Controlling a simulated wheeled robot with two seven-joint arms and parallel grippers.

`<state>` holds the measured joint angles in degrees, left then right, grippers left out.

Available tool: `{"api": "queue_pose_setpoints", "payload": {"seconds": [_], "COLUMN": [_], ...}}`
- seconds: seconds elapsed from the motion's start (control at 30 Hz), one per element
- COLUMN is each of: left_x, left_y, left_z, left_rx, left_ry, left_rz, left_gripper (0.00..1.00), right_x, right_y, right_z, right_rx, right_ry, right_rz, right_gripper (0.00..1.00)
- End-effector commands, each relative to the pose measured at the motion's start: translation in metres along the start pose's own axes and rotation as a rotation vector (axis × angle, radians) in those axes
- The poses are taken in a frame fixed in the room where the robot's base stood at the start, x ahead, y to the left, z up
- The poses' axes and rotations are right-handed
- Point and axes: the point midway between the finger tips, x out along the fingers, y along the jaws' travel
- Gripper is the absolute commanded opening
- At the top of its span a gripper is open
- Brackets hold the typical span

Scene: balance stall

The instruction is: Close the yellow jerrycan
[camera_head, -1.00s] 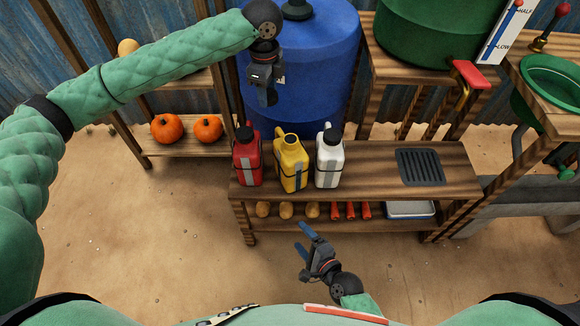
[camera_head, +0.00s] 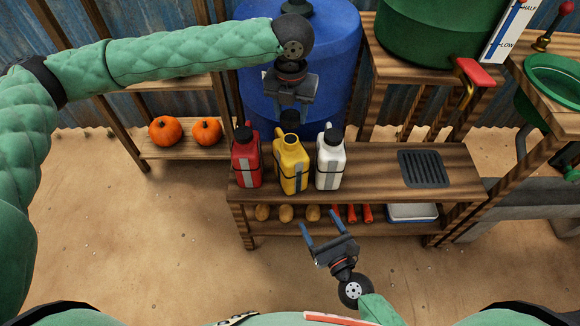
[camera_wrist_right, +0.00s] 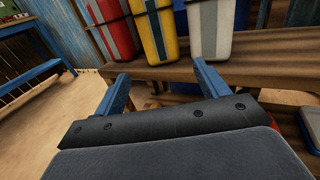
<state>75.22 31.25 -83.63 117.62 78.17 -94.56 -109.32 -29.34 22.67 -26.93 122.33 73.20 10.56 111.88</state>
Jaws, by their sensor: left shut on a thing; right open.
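The yellow jerrycan (camera_head: 291,170) stands upright on the wooden bench between a red and a white jerrycan, its neck uncapped. Its lower part also shows in the right wrist view (camera_wrist_right: 155,32). My left gripper (camera_head: 290,112) points down just above and behind its neck, shut on a dark cap (camera_head: 290,119). The cap looks apart from the neck; exact alignment is hard to tell. My right gripper (camera_head: 325,221) is open and empty in front of the bench, below the jerrycans; its blue fingers also show in the right wrist view (camera_wrist_right: 160,75).
The red jerrycan (camera_head: 246,163) and white jerrycan (camera_head: 330,165), both with black caps, stand close on either side. A blue barrel (camera_head: 335,60) is behind. A dark grate (camera_head: 423,168) lies on the bench's right. Potatoes, carrots and a tray (camera_head: 412,212) sit below.

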Motion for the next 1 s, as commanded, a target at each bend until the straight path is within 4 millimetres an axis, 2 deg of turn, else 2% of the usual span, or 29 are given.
{"api": "queue_pose_setpoints", "payload": {"seconds": [0.43,1.0], "left_x": [0.000,0.000], "left_y": [0.000,0.000], "left_z": [0.000,0.000], "left_rx": [-0.002,-0.003], "left_ry": [0.000,-0.001], "left_rz": [0.000,0.000], "left_gripper": [0.24,0.24], "right_x": [0.007,0.058], "right_y": [0.000,0.000], "right_z": [0.000,0.000], "right_rx": [-0.004,-0.004], "right_ry": [-0.001,-0.001], "right_rz": [-0.001,-0.002], "right_gripper": [0.74,0.74]}}
